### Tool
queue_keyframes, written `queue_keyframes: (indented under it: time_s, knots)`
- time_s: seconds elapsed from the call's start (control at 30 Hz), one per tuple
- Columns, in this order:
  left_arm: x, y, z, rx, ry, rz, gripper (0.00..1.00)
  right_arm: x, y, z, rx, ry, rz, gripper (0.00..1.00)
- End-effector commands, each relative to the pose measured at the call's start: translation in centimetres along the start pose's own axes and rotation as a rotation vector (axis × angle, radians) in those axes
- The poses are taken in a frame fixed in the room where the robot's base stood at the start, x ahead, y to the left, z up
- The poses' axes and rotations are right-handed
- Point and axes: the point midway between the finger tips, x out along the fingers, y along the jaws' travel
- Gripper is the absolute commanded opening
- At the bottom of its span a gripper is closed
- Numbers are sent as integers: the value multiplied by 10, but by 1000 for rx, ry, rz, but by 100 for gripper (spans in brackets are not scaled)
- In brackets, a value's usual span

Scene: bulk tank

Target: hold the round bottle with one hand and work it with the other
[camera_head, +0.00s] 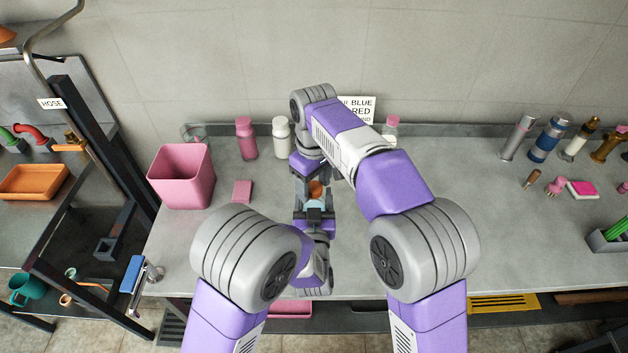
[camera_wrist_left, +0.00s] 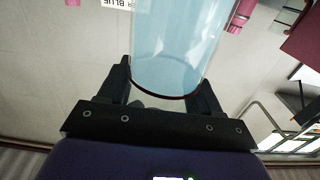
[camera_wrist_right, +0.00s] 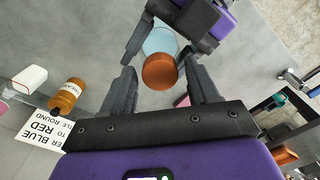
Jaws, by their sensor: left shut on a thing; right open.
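The round bottle is light blue and clear (camera_wrist_left: 178,45), with an orange-brown cap (camera_wrist_right: 160,71). My left gripper (camera_wrist_left: 166,75) is shut on its body; the two fingers press its sides. In the head view the cap (camera_head: 316,188) shows between my two grippers, above the bench. My right gripper (camera_wrist_right: 157,75) is open, with its fingers apart on either side of the cap. In the right wrist view a gap shows at the left finger; whether the right finger touches the cap, I cannot tell. In the head view my right arm hides part of the bench behind.
A pink bin (camera_head: 181,178), a pink block (camera_head: 243,191), a pink bottle (camera_head: 246,138) and a white bottle (camera_head: 282,137) stand on the left of the bench. A partly hidden sign (camera_head: 360,108) is behind my right arm.

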Motion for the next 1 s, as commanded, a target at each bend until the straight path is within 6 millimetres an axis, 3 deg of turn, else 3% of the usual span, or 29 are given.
queue_keyframes:
  time_s: [0.03,0.3,0.4,0.87,0.9,1.0]
  knots:
    - [0,0,-1,-1,3,0,0,0,0,0,0,0,0,51]
    - [0,0,-1,-1,3,0,0,0,0,0,0,0,0,10]
    - [0,0,-1,-1,3,0,0,0,0,0,0,0,0,0]
    - [0,0,-1,-1,3,0,0,0,0,0,9,0,0,0]
    - [0,0,-1,-1,3,0,0,0,0,0,9,0,0,34]
    - [0,0,-1,-1,3,0,0,0,0,0,9,0,0,49]
